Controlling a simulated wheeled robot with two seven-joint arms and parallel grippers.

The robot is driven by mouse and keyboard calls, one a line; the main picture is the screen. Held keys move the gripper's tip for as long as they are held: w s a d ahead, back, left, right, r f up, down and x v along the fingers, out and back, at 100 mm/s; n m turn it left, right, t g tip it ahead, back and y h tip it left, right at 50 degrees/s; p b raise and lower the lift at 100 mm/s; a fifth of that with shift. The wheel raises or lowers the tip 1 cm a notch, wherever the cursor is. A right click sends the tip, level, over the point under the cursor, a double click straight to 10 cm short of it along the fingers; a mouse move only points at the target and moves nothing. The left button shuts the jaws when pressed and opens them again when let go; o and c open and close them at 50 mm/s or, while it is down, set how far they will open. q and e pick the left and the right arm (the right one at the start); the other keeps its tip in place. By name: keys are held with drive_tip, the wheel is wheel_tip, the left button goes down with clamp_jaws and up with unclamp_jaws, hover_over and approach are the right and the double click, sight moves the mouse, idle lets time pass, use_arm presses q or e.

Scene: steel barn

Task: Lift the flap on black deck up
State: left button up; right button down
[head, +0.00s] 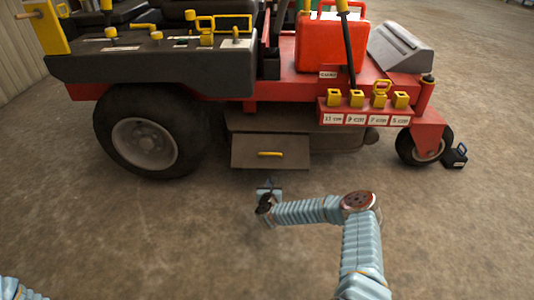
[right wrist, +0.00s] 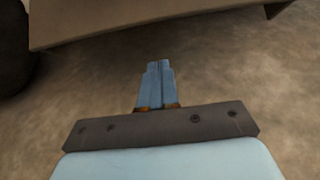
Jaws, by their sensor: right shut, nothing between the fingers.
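In the right wrist view my shut fingers (right wrist: 160,66) point towards the underside of a brown panel (right wrist: 150,20), which looks like the flap. My left gripper is out of view; only a bit of my left arm shows at the lower left.
A large black rear wheel (head: 148,135) stands left of the flap and a small front wheel (head: 425,147) to the right. A small black block (head: 455,156) lies by the front wheel. The concrete floor (head: 150,230) in front is clear.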

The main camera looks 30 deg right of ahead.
drive_tip(key=shift+w, duration=0.1)
drive_tip(key=w+d, duration=0.4)
drive_tip(key=w, duration=0.3)
drive_tip(key=shift+d, duration=0.25)
idle(0.9)
drive_tip(key=p, duration=0.7)
approach(270, 149)
drive_tip(key=shift+w+d+r, duration=0.25)
drive_tip(key=shift+w+d, duration=0.4)
drive_tip(key=shift+w, duration=0.35)
drive_tip(key=shift+w+d+r, duration=0.25)
drive_tip(key=shift+w+d, duration=0.45)
drive_tip(key=shift+w, duration=0.25)
wheel_tip(270, 149, up, 9)
drive_tip(key=p, duration=0.5)
drive_tip(key=shift+f, duration=0.2)
